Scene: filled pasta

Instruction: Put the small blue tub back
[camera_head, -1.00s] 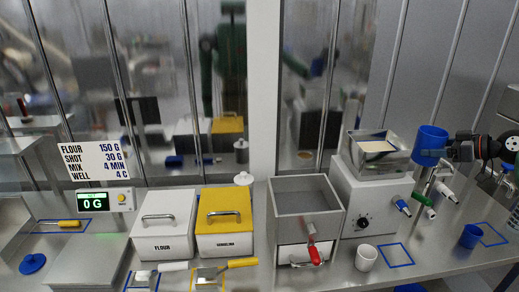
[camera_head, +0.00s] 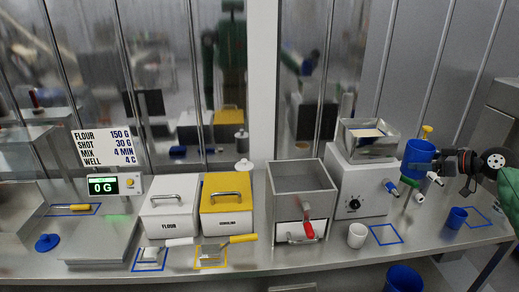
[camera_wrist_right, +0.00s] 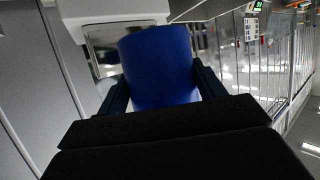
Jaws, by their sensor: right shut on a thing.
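A blue tub (camera_head: 420,152) is held in the air by my right gripper (camera_head: 440,160), to the right of the mixer's metal hopper. The gripper is shut on the tub's side, coming in from the right. In the right wrist view the tub (camera_wrist_right: 160,65) sits between the dark fingers, and its inside is not visible. A smaller blue cup (camera_head: 456,218) stands on the counter below it, beside a blue outlined square (camera_head: 480,217). Another blue outlined square (camera_head: 385,235) lies empty nearer the mixer. My left gripper is not in view.
The white mixer (camera_head: 360,188) with hopper (camera_head: 368,137) stands left of the tub. Coloured-handled taps (camera_head: 410,188) stick out below the tub. A white cup (camera_head: 357,235) stands on the counter. A blue bucket (camera_head: 403,279) is below the counter's front edge.

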